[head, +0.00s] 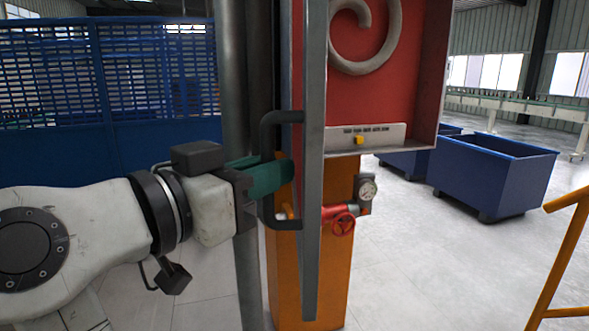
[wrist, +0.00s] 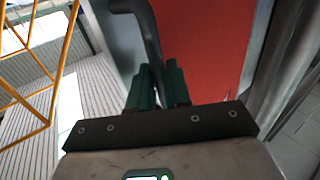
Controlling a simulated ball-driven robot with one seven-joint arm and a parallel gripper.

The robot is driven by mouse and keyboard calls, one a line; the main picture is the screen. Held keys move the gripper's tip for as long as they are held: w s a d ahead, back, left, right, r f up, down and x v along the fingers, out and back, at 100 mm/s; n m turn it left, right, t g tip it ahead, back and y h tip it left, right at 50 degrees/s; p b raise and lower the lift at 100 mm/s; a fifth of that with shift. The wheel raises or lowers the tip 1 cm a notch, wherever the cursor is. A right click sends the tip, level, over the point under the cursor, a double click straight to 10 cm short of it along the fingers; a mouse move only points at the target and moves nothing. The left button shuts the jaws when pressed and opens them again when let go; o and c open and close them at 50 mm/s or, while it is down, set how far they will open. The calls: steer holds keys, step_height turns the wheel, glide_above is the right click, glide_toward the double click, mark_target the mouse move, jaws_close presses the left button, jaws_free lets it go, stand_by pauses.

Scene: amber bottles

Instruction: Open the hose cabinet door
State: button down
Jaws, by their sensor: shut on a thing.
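The hose cabinet (head: 431,90) is red inside, and part of a pale coiled hose (head: 393,40) shows in it. Its door (head: 313,150) stands open and is seen nearly edge-on, in front of the cabinet's left side. A dark bar handle (head: 267,135) sticks out to the left from the door. My gripper (head: 278,174), with green fingers, reaches in from the left and is shut on the handle. In the wrist view the handle (wrist: 149,30) runs down between the fingers (wrist: 157,75), beside a red panel (wrist: 205,50). The exact finger contact is hidden.
A grey post (head: 233,90) stands close behind my gripper. An orange pillar (head: 335,270) with a red valve (head: 342,222) and gauge is below the cabinet. Blue bins (head: 495,175) and a yellow rail (head: 560,255) are at right. Floor between them is clear.

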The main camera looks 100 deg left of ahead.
steer(key=shift+s+a+r, duration=0.1)
steer(key=shift+s, duration=1.15)
steer(key=c, duration=1.5)
jaws_free()
steer(key=shift+o, duration=1.4)
steer(key=shift+s+a, duration=0.1)
steer(key=shift+a, duration=0.15)
steer(key=shift+d, duration=0.1)
steer(key=b+v, duration=0.2)
steer(key=v, duration=0.8)
steer(key=shift+d, duration=0.4)
